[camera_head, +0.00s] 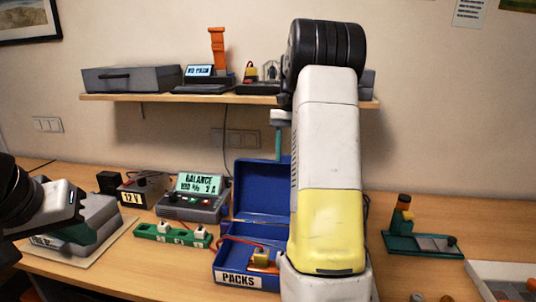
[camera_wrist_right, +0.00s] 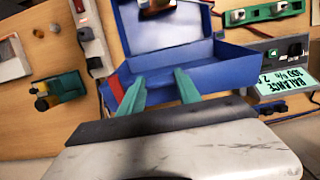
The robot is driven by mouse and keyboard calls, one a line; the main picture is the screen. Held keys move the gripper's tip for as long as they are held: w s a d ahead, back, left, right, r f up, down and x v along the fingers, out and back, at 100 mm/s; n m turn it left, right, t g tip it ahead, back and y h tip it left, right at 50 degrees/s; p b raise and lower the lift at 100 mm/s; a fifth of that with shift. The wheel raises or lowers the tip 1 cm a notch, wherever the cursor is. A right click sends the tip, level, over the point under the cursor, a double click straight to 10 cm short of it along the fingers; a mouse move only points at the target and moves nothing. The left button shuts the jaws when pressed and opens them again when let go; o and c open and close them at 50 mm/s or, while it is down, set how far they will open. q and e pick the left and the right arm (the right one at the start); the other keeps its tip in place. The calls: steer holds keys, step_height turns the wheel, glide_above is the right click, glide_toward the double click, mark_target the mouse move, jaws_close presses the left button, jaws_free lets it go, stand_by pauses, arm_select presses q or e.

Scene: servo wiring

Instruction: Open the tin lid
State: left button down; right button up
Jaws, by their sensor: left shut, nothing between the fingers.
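The blue tin (camera_head: 222,262), labelled PACKS, stands on the bench. Its lid (camera_head: 252,185) is raised, standing up at the tin's back edge. A yellow-and-orange pack (camera_head: 262,256) with a red lead lies inside; my right arm hides the tin's right part. My right gripper shows two teal fingers (camera_wrist_right: 160,84) set apart, reaching over the blue lid (camera_wrist_right: 205,76) in the wrist view; I cannot tell if they touch it. One finger shows above the lid in the head view (camera_head: 279,142). My left gripper (camera_head: 80,202) is at the far left, shut and empty, its fingertips unclear.
A balance charger (camera_head: 197,205), a 12 V box (camera_head: 145,193) and a green strip (camera_head: 172,235) stand left of the tin. A green fixture (camera_head: 420,243) and a grey tray (camera_head: 500,284) are at the right. A shelf (camera_head: 200,97) hangs behind.

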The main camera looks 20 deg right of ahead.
steer(key=v, duration=0.7)
steer(key=shift+r, duration=0.4)
steer(key=s+a+r+n+t, duration=0.2)
steer(key=s+a+n+t, duration=0.15)
steer(key=s+a, duration=0.7)
steer(key=s+a+f+n+t, duration=0.1)
steer(key=s+a+f+t, duration=0.1)
steer(key=s+a+f, duration=0.2)
steer(key=s+a+f+n+t, duration=0.2)
steer(key=s+a+f+t, duration=0.1)
steer(key=s, duration=0.5)
steer(key=shift+s+a+f+y, duration=0.3)
steer(key=shift+a+f, duration=0.25)
steer(key=shift+a, duration=0.6)
